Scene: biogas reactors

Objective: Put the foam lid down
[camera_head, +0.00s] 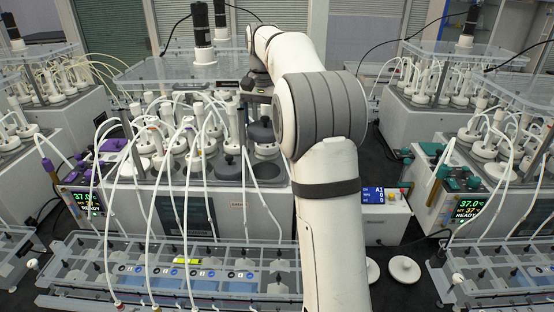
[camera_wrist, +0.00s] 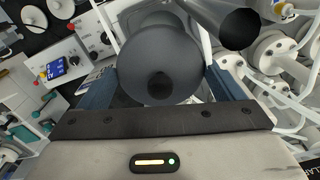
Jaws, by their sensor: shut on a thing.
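The foam lid (camera_wrist: 160,55) is a dark grey round piece with a darker round spot near its lower edge. In the wrist view it sits between the two blue fingers of my gripper (camera_wrist: 161,82), which is shut on it. In the head view the dark lid (camera_head: 262,132) shows just left of my arm, above the right part of the middle reactor bath. My gripper (camera_head: 258,98) is partly hidden there by my arm and the bath's fittings. Whether the lid touches anything beneath it cannot be told.
The middle bath holds several white-capped bottles with tubes looping forward. Another dark piece (camera_head: 228,168) is at its front. A small box with a blue display (camera_head: 385,208) stands right of my arm. White discs (camera_head: 404,268) lie on the dark bench. A clear rack (camera_head: 180,270) fills the front left.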

